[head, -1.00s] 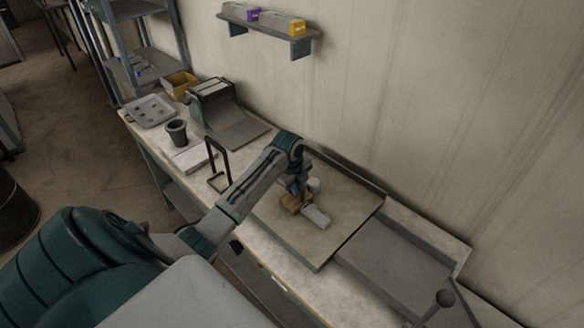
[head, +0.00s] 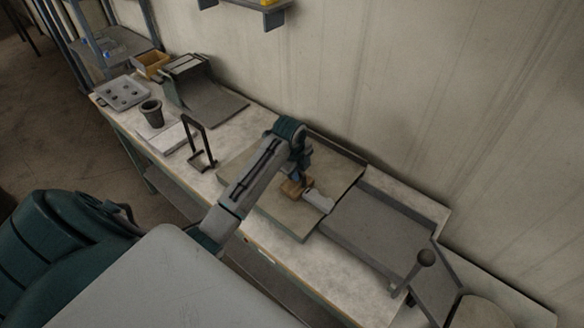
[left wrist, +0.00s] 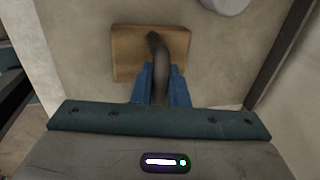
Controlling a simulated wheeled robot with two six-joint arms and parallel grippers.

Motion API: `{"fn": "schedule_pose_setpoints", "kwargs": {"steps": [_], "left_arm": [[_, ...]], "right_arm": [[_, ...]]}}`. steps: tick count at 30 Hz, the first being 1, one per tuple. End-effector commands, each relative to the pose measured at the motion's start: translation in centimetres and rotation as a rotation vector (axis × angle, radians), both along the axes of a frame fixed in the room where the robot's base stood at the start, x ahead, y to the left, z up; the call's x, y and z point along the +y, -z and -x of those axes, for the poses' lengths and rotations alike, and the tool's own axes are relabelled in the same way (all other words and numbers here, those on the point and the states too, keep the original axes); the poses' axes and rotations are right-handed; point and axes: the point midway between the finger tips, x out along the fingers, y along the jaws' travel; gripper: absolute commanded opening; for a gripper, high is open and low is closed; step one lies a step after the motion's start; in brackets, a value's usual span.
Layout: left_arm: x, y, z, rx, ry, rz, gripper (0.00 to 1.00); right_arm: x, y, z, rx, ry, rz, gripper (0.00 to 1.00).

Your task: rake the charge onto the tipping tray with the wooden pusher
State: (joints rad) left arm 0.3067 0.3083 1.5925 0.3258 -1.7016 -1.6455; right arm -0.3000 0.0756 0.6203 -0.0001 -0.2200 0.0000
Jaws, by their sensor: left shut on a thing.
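The wooden pusher (head: 291,188) is a small brown block with a dark bent handle; it stands on the beige board (head: 275,205). My left gripper (left wrist: 158,88) is shut on its handle, which shows dark between the blue fingers in the left wrist view, with the wooden head (left wrist: 130,52) just ahead. A pale grey block (head: 318,201) lies on the board just right of the pusher, near the board's right edge. A pale round piece (left wrist: 228,4) is cut off at the top of the left wrist view. The grey tipping tray (head: 385,230) adjoins the board's right side. My right gripper is out of view.
A dark upright frame (head: 197,140), a dark cup (head: 151,112), a holed grey plate (head: 124,92) and a sloped grey chute (head: 205,100) are on the bench to the left. The wall runs behind.

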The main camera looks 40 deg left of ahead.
Motion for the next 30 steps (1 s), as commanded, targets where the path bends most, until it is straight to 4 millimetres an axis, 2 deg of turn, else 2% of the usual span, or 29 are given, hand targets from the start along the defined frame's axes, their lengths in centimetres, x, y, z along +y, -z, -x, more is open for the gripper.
{"fn": "schedule_pose_setpoints", "kwargs": {"steps": [30], "left_arm": [[-8.3,-0.1,0.6,-0.002,0.001,0.003,0.0]], "right_arm": [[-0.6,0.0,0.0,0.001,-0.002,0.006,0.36]]}}
